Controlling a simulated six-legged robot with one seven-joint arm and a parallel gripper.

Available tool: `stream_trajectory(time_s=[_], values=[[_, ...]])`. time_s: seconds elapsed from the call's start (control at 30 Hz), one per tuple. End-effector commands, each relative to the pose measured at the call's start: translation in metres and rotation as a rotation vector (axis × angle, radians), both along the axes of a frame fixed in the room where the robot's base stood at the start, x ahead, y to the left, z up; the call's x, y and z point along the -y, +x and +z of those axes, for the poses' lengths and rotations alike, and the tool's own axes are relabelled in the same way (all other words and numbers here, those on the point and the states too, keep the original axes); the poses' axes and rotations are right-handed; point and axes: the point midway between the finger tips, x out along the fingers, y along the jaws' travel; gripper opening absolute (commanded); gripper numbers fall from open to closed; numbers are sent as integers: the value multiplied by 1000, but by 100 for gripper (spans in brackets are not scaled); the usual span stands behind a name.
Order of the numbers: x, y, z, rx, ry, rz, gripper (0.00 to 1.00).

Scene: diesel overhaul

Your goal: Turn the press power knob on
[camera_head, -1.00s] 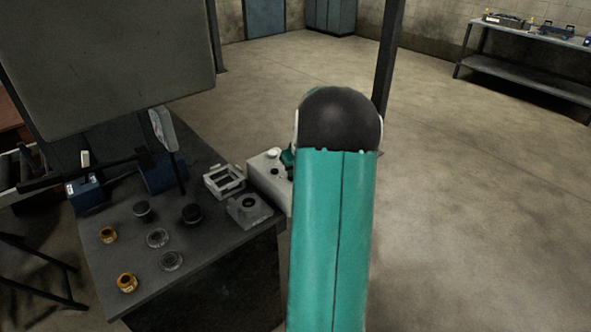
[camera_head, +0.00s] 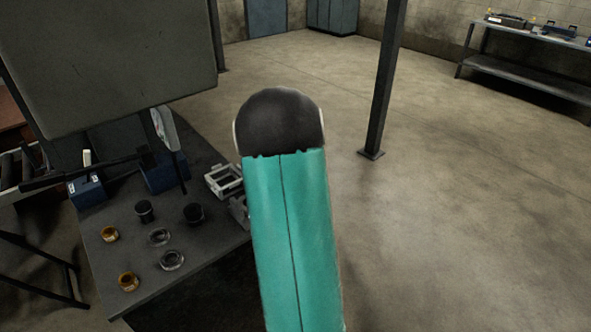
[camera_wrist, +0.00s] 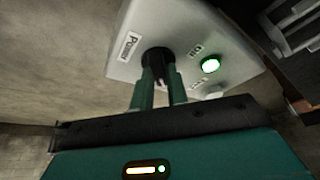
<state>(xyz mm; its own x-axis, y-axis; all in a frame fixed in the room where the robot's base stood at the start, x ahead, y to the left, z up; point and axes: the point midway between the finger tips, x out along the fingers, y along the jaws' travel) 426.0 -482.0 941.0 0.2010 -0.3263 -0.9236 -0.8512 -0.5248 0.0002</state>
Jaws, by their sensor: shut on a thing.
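The press control box (camera_wrist: 185,25) is a light grey box that fills the upper middle of the wrist view. Its black power knob (camera_wrist: 157,58) sits beside the POWER label (camera_wrist: 130,46). A round green lamp (camera_wrist: 210,65) to the right of the knob glows brightly, close to an ON label (camera_wrist: 195,51). My gripper (camera_wrist: 160,84) is shut on the knob, with one green finger on each side. The fingers partly cover the knob, so its exact angle is hard to read. In the head view my arm hides the box and the gripper.
In the head view, the dark bench (camera_head: 200,258) holds amber rings, clear rings, black cylinders and a grey frame (camera_head: 223,180) left of my arm. A large grey panel (camera_head: 110,60) stands behind. A dark post (camera_head: 387,85) rises to the right, with open floor around it.

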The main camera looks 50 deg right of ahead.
Motion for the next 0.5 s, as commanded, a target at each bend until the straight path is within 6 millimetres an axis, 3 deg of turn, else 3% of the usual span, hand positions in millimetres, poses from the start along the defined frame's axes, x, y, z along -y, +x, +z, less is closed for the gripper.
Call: stream_trajectory(time_s=[0.37,0.4,0.5], values=[[0,0,0,1,-1,-6,0],[0,0,0,1,-1,-6,21],[0,0,0,1,1,-5,37]])
